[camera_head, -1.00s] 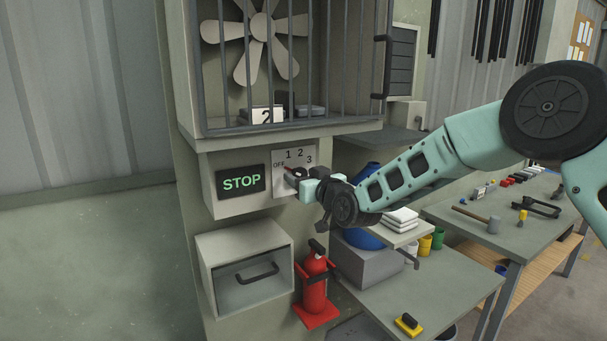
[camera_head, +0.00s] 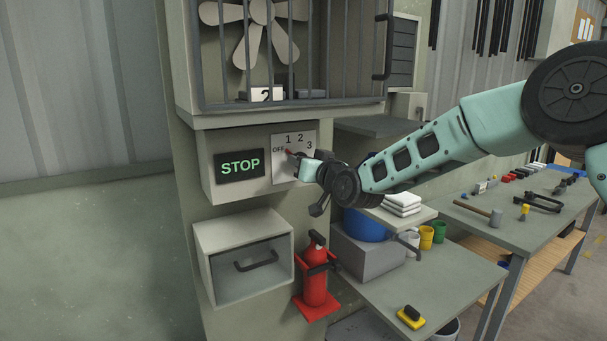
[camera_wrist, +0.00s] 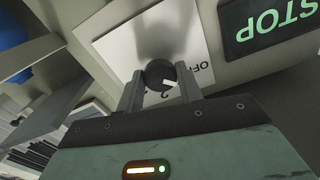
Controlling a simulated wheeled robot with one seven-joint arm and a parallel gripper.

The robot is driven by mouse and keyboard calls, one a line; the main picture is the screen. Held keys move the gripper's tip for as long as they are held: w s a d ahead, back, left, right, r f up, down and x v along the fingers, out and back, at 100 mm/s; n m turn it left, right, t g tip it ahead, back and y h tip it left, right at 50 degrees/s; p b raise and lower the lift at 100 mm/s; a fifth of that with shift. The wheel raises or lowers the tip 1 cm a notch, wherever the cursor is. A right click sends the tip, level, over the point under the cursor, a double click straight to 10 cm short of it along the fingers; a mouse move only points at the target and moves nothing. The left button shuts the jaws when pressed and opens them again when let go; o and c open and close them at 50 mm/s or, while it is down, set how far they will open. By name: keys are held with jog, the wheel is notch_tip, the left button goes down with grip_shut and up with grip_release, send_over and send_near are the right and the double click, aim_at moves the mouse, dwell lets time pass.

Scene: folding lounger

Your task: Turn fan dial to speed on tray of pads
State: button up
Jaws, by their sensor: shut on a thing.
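The fan dial (camera_head: 296,158) sits on a light plate (camera_head: 283,178) marked OFF, 1, 2 and 3. My gripper (camera_head: 300,164) is at the dial; in the wrist view its two fingers (camera_wrist: 161,88) are closed on either side of the dark round knob (camera_wrist: 158,72). A bit of red pointer shows at the dial's left, near OFF and 1; its exact setting is unclear. The fan (camera_head: 259,12) is behind bars above. A white block marked 2 (camera_head: 262,94) lies inside the barred cage. A stack of white pads (camera_head: 403,201) lies on the right.
A STOP sign (camera_head: 240,167) is left of the dial. Workbenches with tools stand to the right, including a yellow and black object (camera_head: 411,317). A blue round container (camera_head: 362,226) stands under the arm.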

jog(key=shift+m+b, duration=6.5)
jog(key=shift+b, duration=1.3)
jog(key=o, duration=1)
